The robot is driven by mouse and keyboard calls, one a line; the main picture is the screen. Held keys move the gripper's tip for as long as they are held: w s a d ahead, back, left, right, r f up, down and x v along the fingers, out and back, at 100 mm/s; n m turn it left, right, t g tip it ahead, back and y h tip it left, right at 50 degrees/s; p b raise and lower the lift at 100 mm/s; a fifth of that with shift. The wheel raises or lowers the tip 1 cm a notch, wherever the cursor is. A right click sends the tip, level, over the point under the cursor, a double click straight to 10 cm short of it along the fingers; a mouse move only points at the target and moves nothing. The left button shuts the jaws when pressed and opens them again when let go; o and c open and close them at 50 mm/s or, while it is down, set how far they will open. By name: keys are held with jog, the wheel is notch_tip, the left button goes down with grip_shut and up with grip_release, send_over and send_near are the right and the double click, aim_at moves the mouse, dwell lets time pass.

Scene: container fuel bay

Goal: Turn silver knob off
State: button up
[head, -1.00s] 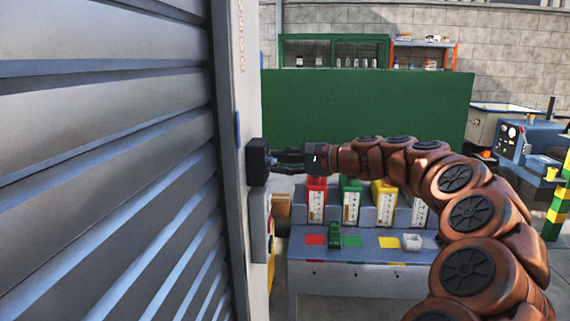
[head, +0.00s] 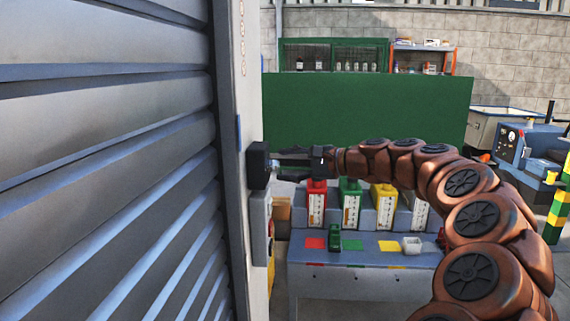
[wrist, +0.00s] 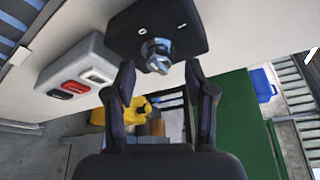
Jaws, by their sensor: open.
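The silver knob (wrist: 157,56) sticks out of a black switch box in the wrist view. The black box (head: 258,165) is mounted on the light wall panel and shows edge-on in the head view. White marks show on the box face, one round and one a dash. My gripper (wrist: 160,75) is open, its two dark fingertips apart, with the knob ahead of the gap between them. In the head view my gripper (head: 282,163) points left at the box. Whether a fingertip touches the knob I cannot tell.
A corrugated shutter (head: 105,150) fills the left. A bench (head: 350,250) with coloured containers stands below my arm. A green wall (head: 365,110) is behind.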

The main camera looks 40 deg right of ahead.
jog(key=v, duration=1)
jog(key=shift+s+r, duration=0.2)
jog(key=shift+s, duration=0.15)
jog(key=shift+d, duration=0.1)
